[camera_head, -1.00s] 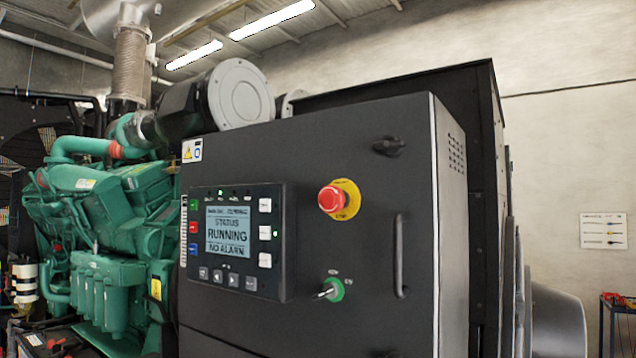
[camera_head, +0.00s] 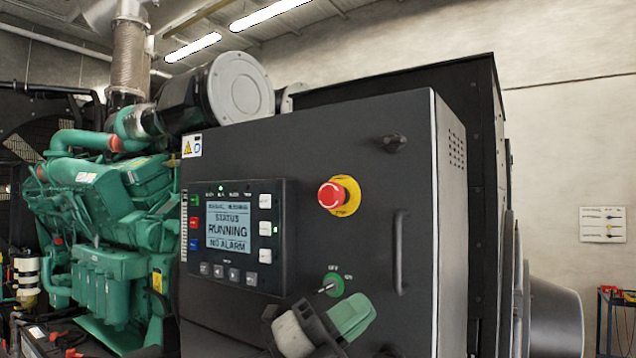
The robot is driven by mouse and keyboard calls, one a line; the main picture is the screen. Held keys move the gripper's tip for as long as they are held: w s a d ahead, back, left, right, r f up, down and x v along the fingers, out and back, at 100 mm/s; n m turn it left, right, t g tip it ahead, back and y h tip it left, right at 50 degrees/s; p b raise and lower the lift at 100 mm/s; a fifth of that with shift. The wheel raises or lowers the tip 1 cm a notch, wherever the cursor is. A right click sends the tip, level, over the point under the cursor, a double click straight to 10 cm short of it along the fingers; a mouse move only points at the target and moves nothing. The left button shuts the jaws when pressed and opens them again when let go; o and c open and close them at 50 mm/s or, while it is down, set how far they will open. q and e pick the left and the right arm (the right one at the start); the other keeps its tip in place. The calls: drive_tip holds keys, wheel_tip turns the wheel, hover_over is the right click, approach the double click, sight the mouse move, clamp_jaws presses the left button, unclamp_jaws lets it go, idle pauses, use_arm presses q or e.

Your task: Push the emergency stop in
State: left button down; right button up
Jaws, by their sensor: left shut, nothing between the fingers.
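The emergency stop (camera_head: 332,196) is a red mushroom button on a round yellow plate (camera_head: 350,197), on the front of the dark control cabinet (camera_head: 372,140). It stands out from the plate. My left gripper (camera_head: 358,314) comes in at the bottom of the view, with pale green fingers shut and empty. It is below the emergency stop and clearly apart from it in the picture, just under the green key switch (camera_head: 333,285). My right gripper is not in view.
The control panel (camera_head: 236,235) left of the button reads "STATUS RUNNING, NO ALARM". A green engine (camera_head: 105,220) stands at the left.

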use_arm(q)
drive_tip(key=s+d+r+m+g+y, duration=0.3)
drive_tip(key=s+r+m+g+y, duration=0.2)
drive_tip(key=r+m+y, duration=0.4)
drive_tip(key=s+a+r+n+t+y, duration=0.2)
drive_tip(key=a+r+t+y, duration=0.6)
drive_tip(key=a+r, duration=0.5)
drive_tip(key=shift+s+a+n+y, duration=0.3)
drive_tip(key=shift+a+y, duration=0.05)
drive_tip(key=shift+y, duration=0.65)
drive_tip(key=shift+w+d, duration=0.1)
drive_tip(key=shift+w, duration=0.05)
drive_tip(key=p, duration=0.6)
approach(327, 195)
drive_tip(key=x, duration=0.5)
drive_tip(key=shift+f, duration=0.45)
drive_tip(key=shift+w+d+f+p, duration=0.25)
drive_tip(key=shift+w+d+p, duration=0.15)
drive_tip(key=shift+w, duration=0.3)
